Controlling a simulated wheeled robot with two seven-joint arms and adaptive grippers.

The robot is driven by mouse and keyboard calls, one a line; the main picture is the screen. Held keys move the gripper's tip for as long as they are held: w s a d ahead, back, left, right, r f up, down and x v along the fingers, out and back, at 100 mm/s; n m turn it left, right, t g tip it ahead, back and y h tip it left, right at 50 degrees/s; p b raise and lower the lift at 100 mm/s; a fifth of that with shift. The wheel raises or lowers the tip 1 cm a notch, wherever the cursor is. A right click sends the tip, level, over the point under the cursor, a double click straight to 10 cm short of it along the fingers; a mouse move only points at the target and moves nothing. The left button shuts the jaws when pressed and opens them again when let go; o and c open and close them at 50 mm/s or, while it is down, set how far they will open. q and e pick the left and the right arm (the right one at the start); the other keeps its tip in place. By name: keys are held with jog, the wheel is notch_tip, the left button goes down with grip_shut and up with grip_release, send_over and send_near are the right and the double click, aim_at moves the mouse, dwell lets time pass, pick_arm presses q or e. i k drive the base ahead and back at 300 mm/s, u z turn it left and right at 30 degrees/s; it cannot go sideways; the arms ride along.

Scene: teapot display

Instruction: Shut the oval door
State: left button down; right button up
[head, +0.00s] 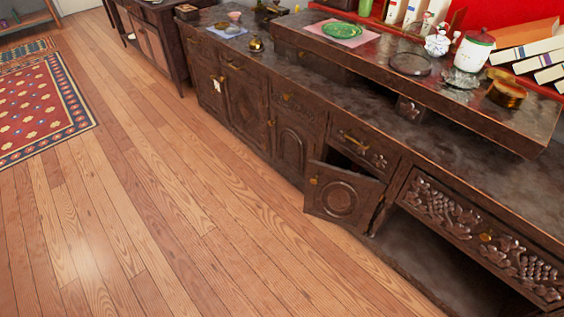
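The oval door (342,199) is a dark wooden cabinet door with a carved oval on its face and a small gold knob at its upper left. It stands open, swung out from the long cabinet, with its right edge at the cabinet frame. A dark gap shows behind it, under a drawer (364,146) with a gold handle. The inside of that compartment is mostly hidden. Neither of my grippers is in view.
An open bay (425,255) lies right of the door, below a carved drawer (485,238). Another carved door (295,143) to the left is closed. A raised shelf (380,72) carries a green plate, jars and books. The wooden floor (200,230) in front is clear.

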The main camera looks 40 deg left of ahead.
aim_at(344, 199)
jog(key=u, duration=0.25)
jog(key=i, duration=0.95)
jog(key=z, duration=0.35)
